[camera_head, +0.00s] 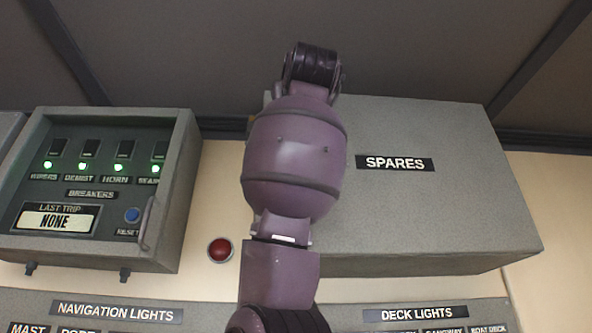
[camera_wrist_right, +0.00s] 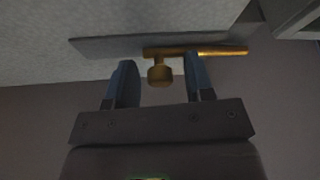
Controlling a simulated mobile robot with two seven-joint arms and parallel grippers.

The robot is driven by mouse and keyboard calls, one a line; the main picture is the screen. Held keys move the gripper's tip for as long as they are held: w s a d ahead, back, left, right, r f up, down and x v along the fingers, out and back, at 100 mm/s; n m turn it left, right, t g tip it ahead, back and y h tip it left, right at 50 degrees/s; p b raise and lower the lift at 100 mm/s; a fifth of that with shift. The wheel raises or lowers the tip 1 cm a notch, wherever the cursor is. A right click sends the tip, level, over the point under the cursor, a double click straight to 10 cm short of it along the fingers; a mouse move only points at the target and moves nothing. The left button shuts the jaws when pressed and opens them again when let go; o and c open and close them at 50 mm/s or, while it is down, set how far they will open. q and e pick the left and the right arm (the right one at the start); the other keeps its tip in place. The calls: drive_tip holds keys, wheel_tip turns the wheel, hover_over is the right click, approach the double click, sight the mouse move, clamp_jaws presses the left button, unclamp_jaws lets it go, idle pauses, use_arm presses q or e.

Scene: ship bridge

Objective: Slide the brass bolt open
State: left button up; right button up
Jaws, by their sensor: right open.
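The brass bolt (camera_wrist_right: 222,51) shows in the right wrist view as a thin rod lying across a grey plate, with a round knob (camera_wrist_right: 160,76) standing out from it. My right gripper (camera_wrist_right: 159,67) is open, with one dark finger on each side of the knob. Gaps show between the knob and both fingers, so it is not gripped. In the head view my purple arm covers the left part of the grey SPARES locker (camera_head: 440,190), and the right gripper cannot be made out there. My left gripper is in neither view.
Left of the arm is a grey breaker box (camera_head: 185,190) with lit green lamps, a blue reset button (camera_head: 132,215) and a handle. A red button (camera_head: 220,249) sits on the wall close to my arm. Label panels run along the bottom.

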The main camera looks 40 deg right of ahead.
clamp_jaws()
drive_tip(key=d, duration=0.1)
drive_tip(key=s+d+b, duration=0.1)
drive_tip(key=s+d, duration=0.1)
drive_tip(key=d, duration=0.1)
drive_tip(key=shift+s, duration=0.25)
unclamp_jaws()
drive_tip(key=shift+s+d, duration=0.2)
drive_tip(key=shift+w+a, duration=0.1)
drive_tip(key=shift+a, duration=0.05)
drive_tip(key=shift+b, duration=0.3)
